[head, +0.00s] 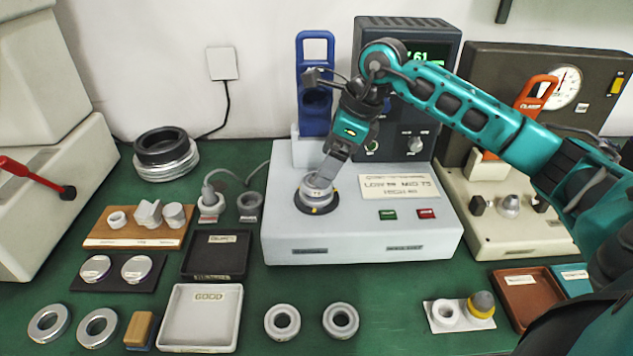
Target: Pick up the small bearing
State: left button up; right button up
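My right gripper (320,181) comes in from the right and points down at the round dark seat on top of the grey testing machine (290,228). A small pale metal ring or cap (316,193) sits in the seat at the fingertips. The fingers hide part of it, and I cannot tell if they are closed on it. Two small bearings (282,322) (341,320) lie apart on the green bench in front of the machine. Two larger rings (48,324) (97,327) lie at the front left. My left gripper is not in view.
A white GOOD tray (170,325) and a black tray (188,262) stand left of the machine. A wooden board (100,232) holds small parts. A white plate (432,325) and a brown tray (505,284) are at the right. Bare bench lies around the two small bearings.

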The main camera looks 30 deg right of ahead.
jog(key=x, duration=0.4)
jog(key=shift+w+f, duration=0.15)
jog(key=shift+f, duration=0.05)
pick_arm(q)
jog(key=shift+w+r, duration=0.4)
pick_arm(e)
jog(key=shift+c, duration=0.2)
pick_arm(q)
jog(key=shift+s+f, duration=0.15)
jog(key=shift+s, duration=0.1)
pick_arm(e)
jog(key=shift+d+r, duration=0.1)
jog(key=c, duration=1.2)
jog(key=shift+r, duration=0.1)
jog(key=shift+c, duration=0.2)
